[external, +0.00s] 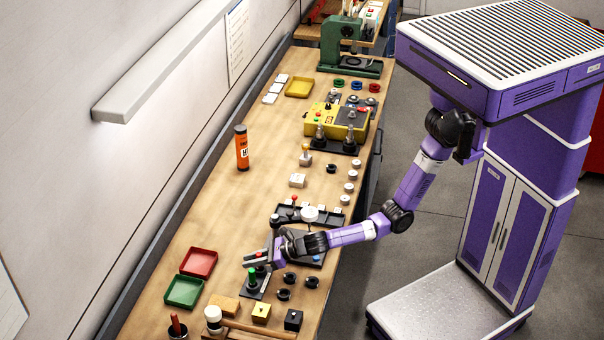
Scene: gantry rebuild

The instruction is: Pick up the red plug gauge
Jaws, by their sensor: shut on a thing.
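My gripper (257,259) reaches in from the right, low over the near half of the bench. It is shut, and a small bit of red, the red plug gauge (261,254), shows at its fingers. The rest of the gauge is hidden by the fingers and too small to make out. A green-topped gauge (252,276) stands upright on a dark base plate just in front of the gripper. Whether the red gauge is clear of its base cannot be told.
Red (198,262) and green (184,291) trays lie left of the gripper. Black rings (284,294) and small blocks (293,319) lie close in front. A mallet (213,318) lies at the near end. An orange canister (241,148) stands farther back, with bare bench around it.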

